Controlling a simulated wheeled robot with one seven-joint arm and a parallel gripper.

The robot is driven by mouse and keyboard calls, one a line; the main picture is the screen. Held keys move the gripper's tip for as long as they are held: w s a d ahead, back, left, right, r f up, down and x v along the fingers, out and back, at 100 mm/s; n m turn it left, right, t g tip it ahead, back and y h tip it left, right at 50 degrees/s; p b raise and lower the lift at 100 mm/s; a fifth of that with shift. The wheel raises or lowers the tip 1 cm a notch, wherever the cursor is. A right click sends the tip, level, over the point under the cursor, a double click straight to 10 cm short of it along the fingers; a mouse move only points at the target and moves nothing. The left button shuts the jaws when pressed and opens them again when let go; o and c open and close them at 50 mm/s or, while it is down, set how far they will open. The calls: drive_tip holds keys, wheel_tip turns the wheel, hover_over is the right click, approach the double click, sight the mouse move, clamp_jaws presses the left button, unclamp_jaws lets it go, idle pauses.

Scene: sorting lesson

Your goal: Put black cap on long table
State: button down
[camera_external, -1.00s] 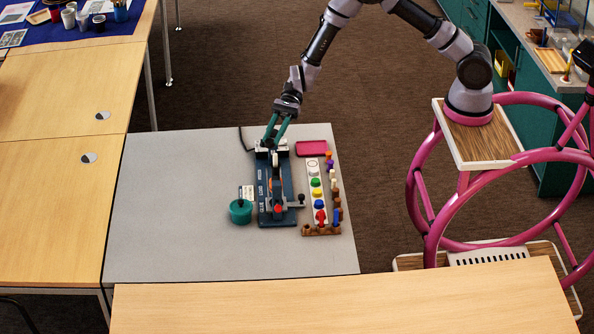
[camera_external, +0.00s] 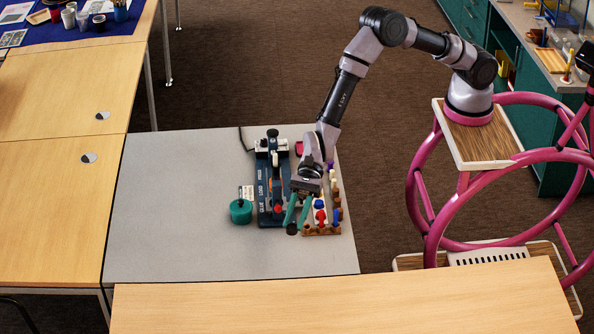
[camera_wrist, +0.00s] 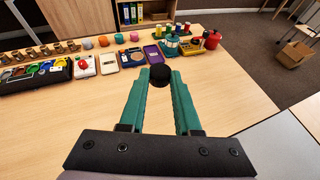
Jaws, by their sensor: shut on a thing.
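My gripper (camera_external: 294,222) has its green fingers shut on a small black cap (camera_external: 292,229), over the grey table between the blue press and the wooden peg holder. In the wrist view the cap (camera_wrist: 160,73) sits between the fingertips (camera_wrist: 160,80). A light wooden table (camera_external: 350,300) runs along the bottom of the outside view, and its top there looks bare. Wooden tabletops (camera_external: 60,190) also stand at the left. A wooden tabletop (camera_wrist: 60,120) fills much of the wrist view. I cannot tell which one is called the long table.
On the grey table (camera_external: 170,220) stand the blue press (camera_external: 264,190), a green round pot (camera_external: 240,211) and a brown peg holder (camera_external: 322,230). Trays, jars and a red can (camera_wrist: 212,40) line the far side of the wooden top in the wrist view.

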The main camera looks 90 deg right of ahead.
sight(294, 305)
drive_tip(key=f, duration=2.8)
drive_tip(key=shift+w+d, duration=0.1)
drive_tip(key=shift+d, duration=0.1)
drive_tip(key=shift+f, duration=0.1)
drive_tip(key=c, duration=0.6)
unclamp_jaws()
